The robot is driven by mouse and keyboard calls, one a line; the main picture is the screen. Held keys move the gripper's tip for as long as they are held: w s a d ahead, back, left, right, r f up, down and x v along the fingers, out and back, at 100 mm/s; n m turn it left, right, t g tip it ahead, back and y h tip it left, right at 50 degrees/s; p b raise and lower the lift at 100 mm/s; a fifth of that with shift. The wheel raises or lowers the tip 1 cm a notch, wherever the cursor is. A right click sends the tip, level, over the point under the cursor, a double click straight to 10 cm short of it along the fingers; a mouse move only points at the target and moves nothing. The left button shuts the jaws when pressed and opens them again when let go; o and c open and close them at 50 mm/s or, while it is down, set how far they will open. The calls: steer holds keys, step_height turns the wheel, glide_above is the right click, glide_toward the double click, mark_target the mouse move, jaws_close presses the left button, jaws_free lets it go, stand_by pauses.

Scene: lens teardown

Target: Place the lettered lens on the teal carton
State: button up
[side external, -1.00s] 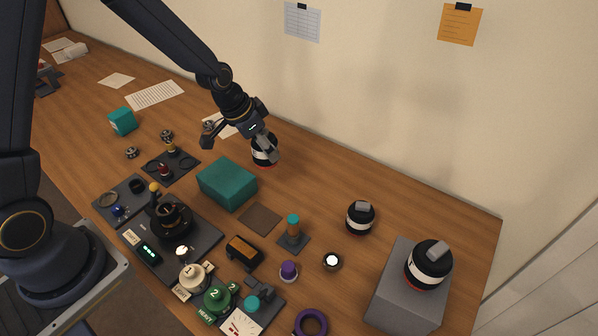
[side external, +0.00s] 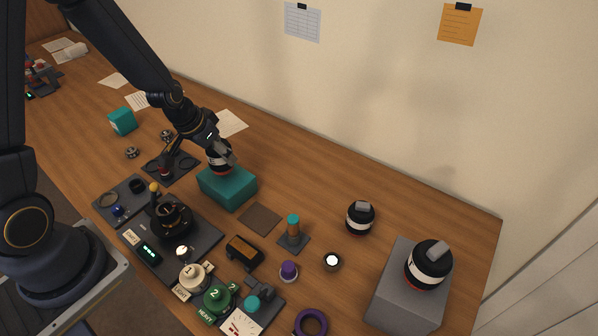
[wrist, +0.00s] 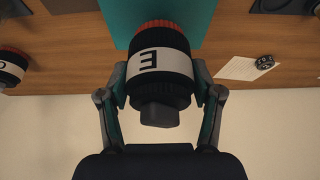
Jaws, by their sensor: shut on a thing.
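The lettered lens (side external: 217,160) is black with a white band and a reddish rim. In the wrist view the lens (wrist: 163,65) shows a letter that looks like an E, upside down in the picture. My gripper (side external: 223,152) is shut on it, with a finger on each side in the wrist view (wrist: 161,92). The lens is over the back left part of the teal carton (side external: 229,188), roughly upright. I cannot tell if its rim touches the top. The carton (wrist: 195,15) shows behind the lens in the wrist view.
A similar lens (side external: 360,218) stands on the table to the right, and a larger one (side external: 428,264) sits on a grey block (side external: 402,293). A black fixture (side external: 172,218) and several small parts are in front of the carton. The table behind the carton is fairly clear.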

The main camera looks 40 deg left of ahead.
mark_target(222, 163)
steer(key=shift+f, duration=1.25)
steer(key=shift+f, duration=0.25)
steer(key=shift+s+f, duration=0.1)
steer(key=shift+f, duration=0.35)
jaws_close()
steer(key=o, duration=1.2)
jaws_free()
steer(key=o, duration=0.5)
steer(key=shift+r, duration=0.15)
